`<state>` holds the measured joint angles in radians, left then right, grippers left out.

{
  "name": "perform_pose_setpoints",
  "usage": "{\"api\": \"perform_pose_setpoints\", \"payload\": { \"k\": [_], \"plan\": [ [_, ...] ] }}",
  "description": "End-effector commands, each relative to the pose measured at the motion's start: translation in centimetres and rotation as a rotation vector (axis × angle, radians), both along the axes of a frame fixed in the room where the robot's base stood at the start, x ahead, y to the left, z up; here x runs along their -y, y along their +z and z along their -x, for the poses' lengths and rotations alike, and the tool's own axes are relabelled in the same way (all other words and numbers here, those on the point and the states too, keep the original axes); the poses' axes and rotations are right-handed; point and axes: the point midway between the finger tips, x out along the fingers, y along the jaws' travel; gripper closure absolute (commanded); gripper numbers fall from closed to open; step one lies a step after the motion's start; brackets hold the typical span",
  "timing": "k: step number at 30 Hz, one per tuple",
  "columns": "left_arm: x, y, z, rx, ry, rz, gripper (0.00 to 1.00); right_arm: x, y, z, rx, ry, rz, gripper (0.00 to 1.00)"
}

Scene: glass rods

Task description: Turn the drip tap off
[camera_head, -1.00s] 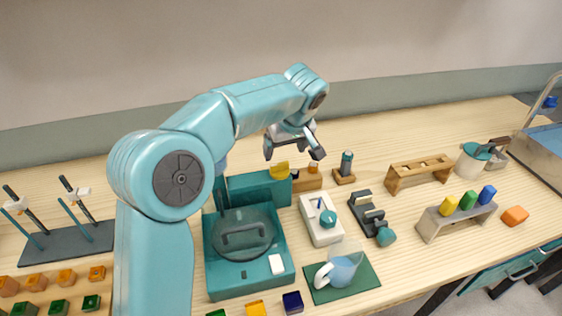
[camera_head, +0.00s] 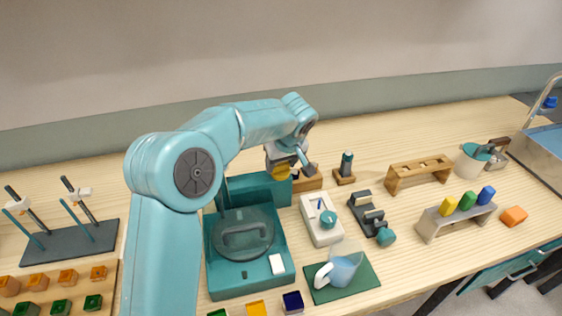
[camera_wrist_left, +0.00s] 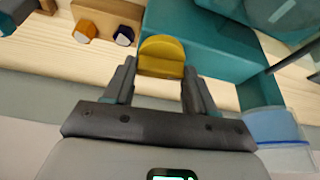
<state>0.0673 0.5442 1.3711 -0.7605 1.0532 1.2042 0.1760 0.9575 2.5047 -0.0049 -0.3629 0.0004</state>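A yellow half-round piece (camera_wrist_left: 162,56) stands at the edge of a teal machine (camera_wrist_left: 210,42). In the head view, the yellow piece (camera_head: 280,171) is partly covered by my left gripper (camera_head: 291,163). In the wrist view, my left gripper (camera_wrist_left: 160,75) is open, with one finger on each side of the yellow piece and gaps showing. It has not closed on it. I cannot tell whether the yellow piece is the drip tap's handle. A tap with a blue part (camera_head: 550,102) also stands by the sink at the far right. My right gripper is out of view.
A small wooden block holder (camera_head: 308,181) sits right beside the machine. A clear container with blue liquid (camera_wrist_left: 275,127) shows at the wrist view's right. A jug (camera_head: 340,269) stands on a green mat, and a white device (camera_head: 321,228) is behind it.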

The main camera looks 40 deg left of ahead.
Motion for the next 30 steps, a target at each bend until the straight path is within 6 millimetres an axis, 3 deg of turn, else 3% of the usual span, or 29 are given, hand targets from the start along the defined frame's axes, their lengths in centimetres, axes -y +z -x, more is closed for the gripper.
{"api": "perform_pose_setpoints", "payload": {
  "k": [6, 16, 17, 18, 30],
  "plan": [
    [-0.13, -0.11, 0.02, 0.004, -0.102, 0.0, 0.74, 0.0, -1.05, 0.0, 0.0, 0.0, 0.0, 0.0],
    [-0.12, 0.12, -0.02, 0.003, -0.133, -0.002, 0.74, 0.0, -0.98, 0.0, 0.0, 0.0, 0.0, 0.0],
    [-0.12, 0.13, -0.02, 0.003, -0.133, -0.002, 0.34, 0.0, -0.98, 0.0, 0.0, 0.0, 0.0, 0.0],
    [-0.12, 0.13, -0.02, 0.003, -0.133, -0.002, 0.21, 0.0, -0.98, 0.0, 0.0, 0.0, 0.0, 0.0],
    [0.1, 0.73, 0.14, 0.004, -0.131, -0.002, 0.19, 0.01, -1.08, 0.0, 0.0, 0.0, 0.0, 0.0]
  ]
}}
